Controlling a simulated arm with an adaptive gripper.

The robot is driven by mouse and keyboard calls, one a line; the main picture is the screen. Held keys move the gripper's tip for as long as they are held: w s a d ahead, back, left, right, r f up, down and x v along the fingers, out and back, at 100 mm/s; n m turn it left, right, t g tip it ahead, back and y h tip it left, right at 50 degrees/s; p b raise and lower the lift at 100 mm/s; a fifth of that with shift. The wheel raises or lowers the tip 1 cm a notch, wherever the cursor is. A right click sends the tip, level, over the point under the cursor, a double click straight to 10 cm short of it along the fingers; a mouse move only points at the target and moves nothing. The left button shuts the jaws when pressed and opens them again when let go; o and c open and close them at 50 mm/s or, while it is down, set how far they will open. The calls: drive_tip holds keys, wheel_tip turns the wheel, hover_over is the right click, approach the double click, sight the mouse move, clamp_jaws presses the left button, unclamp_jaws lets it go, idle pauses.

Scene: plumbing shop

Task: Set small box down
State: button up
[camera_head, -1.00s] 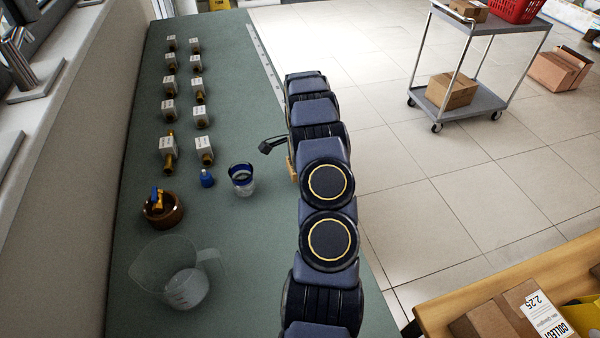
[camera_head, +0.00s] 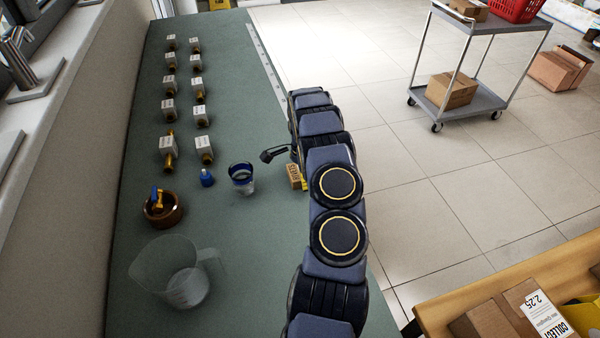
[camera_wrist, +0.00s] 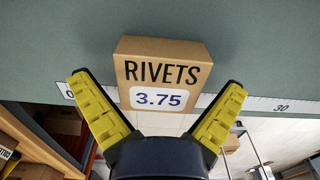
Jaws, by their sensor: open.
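The small box (camera_wrist: 162,72) is brown cardboard marked "RIVETS 3.75". In the wrist view it stands on the green counter just beyond my gripper (camera_wrist: 160,112). The yellow-padded fingers are spread wide on either side of its near face, and nothing is clamped between them. In the head view the box (camera_head: 294,176) shows at the left edge of my arm, on the counter (camera_head: 240,260) near its right edge, and my arm hides part of it. My gripper is mostly hidden there, with one dark finger (camera_head: 272,154) sticking out left.
A wooden bowl (camera_head: 163,210), a clear jug (camera_head: 180,275) and rows of tagged brass fittings (camera_head: 168,146) occupy the left. A ruler strip (camera_head: 265,60) runs along the right edge.

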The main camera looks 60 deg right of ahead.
wheel_tip(320, 180, up, 12)
drive_tip(key=shift+r, duration=0.2)
drive_tip(key=w+a+r+n, duration=0.2)
drive_tip(key=a+r+n, duration=0.45)
drive_tip(key=a, duration=0.55)
drive_tip(key=w+a+r+n, duration=0.2)
drive_tip(key=a+r+n, duration=0.3)
drive_tip(key=a+r, duration=0.5)
drive_tip(key=s+a+r+n+g, duration=0.1)
drive_tip(key=s+a+n, duration=0.2)
drive_tip(key=a, duration=0.4)
drive_tip(key=s+a+r+n, duration=0.1)
drive_tip(key=s+a+n, duration=0.25)
drive_tip(key=a, duration=0.45)
drive_tip(key=s+a+n, duration=0.8)
drive_tip(key=s+n, duration=0.1)
drive_tip(key=s, duration=0.3)
drive_tip(key=shift+a+f+g, duration=0.25)
drive_tip(key=shift+a+g, duration=0.05)
drive_tip(key=shift+a, duration=0.1)
